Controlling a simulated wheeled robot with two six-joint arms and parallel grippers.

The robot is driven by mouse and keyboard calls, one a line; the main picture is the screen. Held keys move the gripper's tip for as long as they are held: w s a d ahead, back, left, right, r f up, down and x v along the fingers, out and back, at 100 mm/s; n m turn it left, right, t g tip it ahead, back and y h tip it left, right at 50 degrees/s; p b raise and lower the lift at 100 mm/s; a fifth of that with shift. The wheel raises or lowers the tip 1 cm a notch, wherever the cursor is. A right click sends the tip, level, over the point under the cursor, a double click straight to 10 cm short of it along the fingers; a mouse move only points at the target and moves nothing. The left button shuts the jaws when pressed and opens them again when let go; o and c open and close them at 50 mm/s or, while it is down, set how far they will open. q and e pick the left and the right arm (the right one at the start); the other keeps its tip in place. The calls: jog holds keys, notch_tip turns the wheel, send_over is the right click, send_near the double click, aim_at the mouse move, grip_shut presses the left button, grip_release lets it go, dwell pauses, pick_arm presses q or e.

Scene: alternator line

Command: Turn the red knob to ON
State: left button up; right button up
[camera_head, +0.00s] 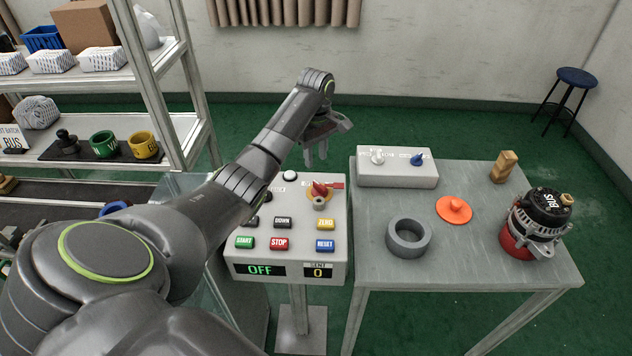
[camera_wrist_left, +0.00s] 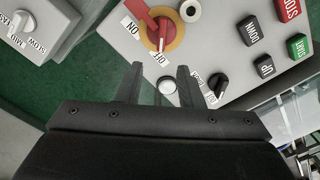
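The red knob (camera_head: 319,188) sits on a yellow plate near the top right of the grey control box (camera_head: 235,257). In the left wrist view the red knob (camera_wrist_left: 161,36) shows at top centre, with an ON label to its left and an OFF label below it; its narrow red grip appears to point toward OFF. The box's green display (camera_head: 260,269) reads OFF. My left gripper (camera_head: 316,156) is above and behind the box's far edge, apart from the knob. In the left wrist view its fingers (camera_wrist_left: 160,82) are spread and empty. My right gripper is not in view.
A white push button (camera_wrist_left: 168,87) and a black selector knob (camera_wrist_left: 217,82) lie near the left fingers. Black, green, red, yellow and blue buttons fill the box. A table (camera_head: 470,270) on the right holds a switch box (camera_head: 397,178), grey ring (camera_head: 408,238) and alternator (camera_head: 538,222).

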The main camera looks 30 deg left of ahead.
aim_at(315, 181)
pick_arm(q)
jog(key=f, duration=0.3)
jog(key=shift+s+f, duration=0.2)
notch_tip(315, 181, down, 5)
jog(key=shift+w+p, duration=0.1)
jog(key=shift+p, duration=0.3)
jog(key=shift+f, duration=0.1)
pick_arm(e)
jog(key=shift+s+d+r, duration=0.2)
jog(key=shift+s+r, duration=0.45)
pick_arm(q)
jog(key=shift+c, duration=0.7)
grip_shut()
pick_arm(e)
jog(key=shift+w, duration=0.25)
